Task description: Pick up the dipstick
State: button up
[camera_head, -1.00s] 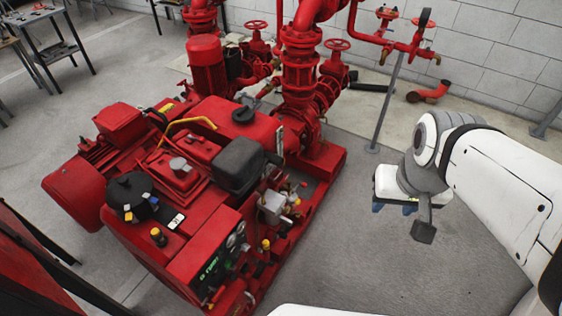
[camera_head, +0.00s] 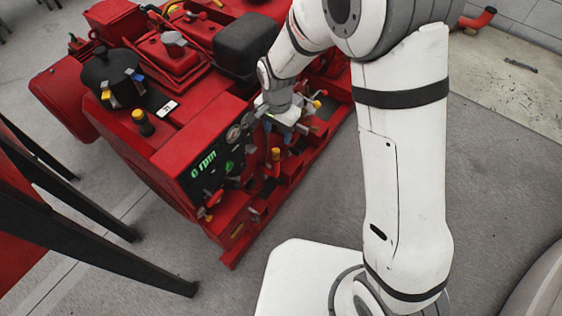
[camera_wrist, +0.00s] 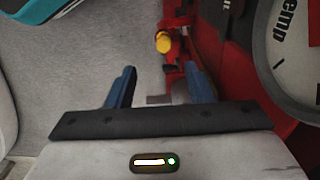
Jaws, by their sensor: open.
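No dipstick can be told for sure. A yellow-topped part (camera_head: 275,155) stands at the engine's side by the panel and may be its handle. A yellow knob (camera_wrist: 163,42) also shows in the wrist view, ahead of the fingertips and apart from them; I cannot tell if it is the same part. My gripper (camera_head: 285,127) is beside the red pumpset, near the gauges. In the wrist view its two blue fingers (camera_wrist: 160,85) are spread, with no held thing visible between them. The lower part of the yellow knob's fitting is partly hidden.
The red pumpset (camera_head: 200,150) fills the left middle, with a control panel (camera_head: 205,165) close to my gripper. A gauge marked "temp" (camera_wrist: 295,50) is at the wrist view's right. Dark table legs (camera_head: 100,240) stand at lower left.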

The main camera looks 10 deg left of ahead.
aim_at(276, 151)
jog(key=f, duration=0.2)
jog(key=a+f+b, duration=0.1)
jog(key=f, duration=0.2)
jog(key=shift+s+a, duration=0.15)
jog(key=shift+a, duration=0.05)
jog(key=f, duration=0.1)
jog(key=f+b, duration=0.1)
jog(key=f, duration=0.3)
jog(key=shift+d+f+b, duration=0.25)
jog(key=shift+d+b, duration=0.1)
jog(key=shift+b, duration=0.05)
jog(key=shift+c, duration=0.6)
jog(key=c, duration=0.7)
